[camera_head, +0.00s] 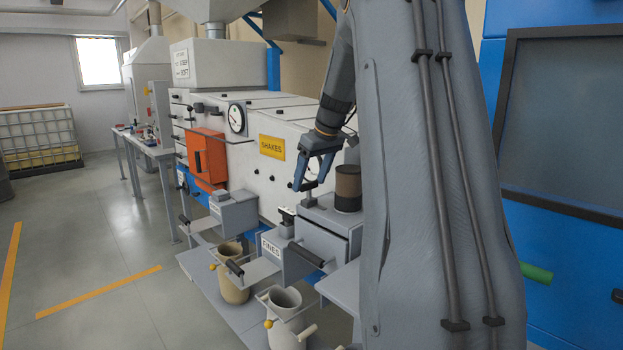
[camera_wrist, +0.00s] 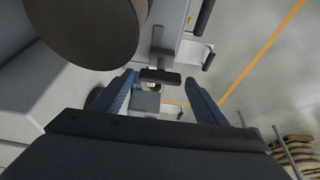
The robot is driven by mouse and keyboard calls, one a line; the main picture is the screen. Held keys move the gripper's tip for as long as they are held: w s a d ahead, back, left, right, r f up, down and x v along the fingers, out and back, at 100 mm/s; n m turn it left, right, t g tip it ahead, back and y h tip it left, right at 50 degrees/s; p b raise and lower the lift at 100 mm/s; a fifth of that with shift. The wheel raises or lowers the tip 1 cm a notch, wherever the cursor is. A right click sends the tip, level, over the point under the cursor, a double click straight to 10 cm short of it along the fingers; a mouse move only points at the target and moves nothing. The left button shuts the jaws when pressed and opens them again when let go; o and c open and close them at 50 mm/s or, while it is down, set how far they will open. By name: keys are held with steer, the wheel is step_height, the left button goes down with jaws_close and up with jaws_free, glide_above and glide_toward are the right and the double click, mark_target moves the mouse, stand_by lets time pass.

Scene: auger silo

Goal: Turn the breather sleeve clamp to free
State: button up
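A brown cylinder with a dark top band (camera_head: 348,188), which looks like the breather sleeve, stands upright on a grey box right of my gripper (camera_head: 308,184). A large dark round shape at the wrist view's upper left (camera_wrist: 95,30) seems to be the same cylinder. My gripper points down beside it, its two blue fingers spread apart. A short dark bar (camera_wrist: 160,76) shows between the fingertips in the wrist view. It may be the clamp's handle; I cannot tell whether it lies between the fingers or beyond them. No finger visibly closes on it.
Below stand grey spouts with black handles (camera_head: 236,268), a FINES label (camera_head: 270,248) and pale jugs (camera_head: 284,302). An orange box (camera_head: 207,156) and a yellow SHAKES sign (camera_head: 272,147) are on the white machine. The floor at left is open.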

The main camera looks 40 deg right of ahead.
steer(key=c, duration=0.8)
steer(key=shift+d+n, duration=0.1)
steer(key=shift+n, duration=0.3)
steer(key=n+y, duration=0.1)
steer(key=n, duration=0.1)
steer(key=n+g+y, duration=0.1)
steer(key=n, duration=0.2)
steer(key=shift+w+d+n, duration=0.1)
steer(key=shift+d+n, duration=0.05)
steer(key=shift+n, duration=0.15)
steer(key=n+g+y, duration=0.1)
steer(key=n, duration=0.2)
steer(key=n+g+p, duration=0.1)
steer(key=n, duration=0.2)
steer(key=shift+w+d+y, duration=0.15)
steer(key=shift+w+y, duration=0.05)
steer(key=shift+y, duration=0.2)
steer(key=n+g+p, duration=0.1)
steer(key=n, duration=0.1)
steer(key=n+g, duration=0.1)
steer(key=n, duration=0.2)
steer(key=shift+w+r+p, duration=0.1)
steer(key=shift+w+p, duration=0.05)
steer(key=shift+p, duration=0.2)
steer(key=shift+n, duration=0.4)
steer(key=o, duration=1.1)
steer(key=shift+c, duration=0.2)
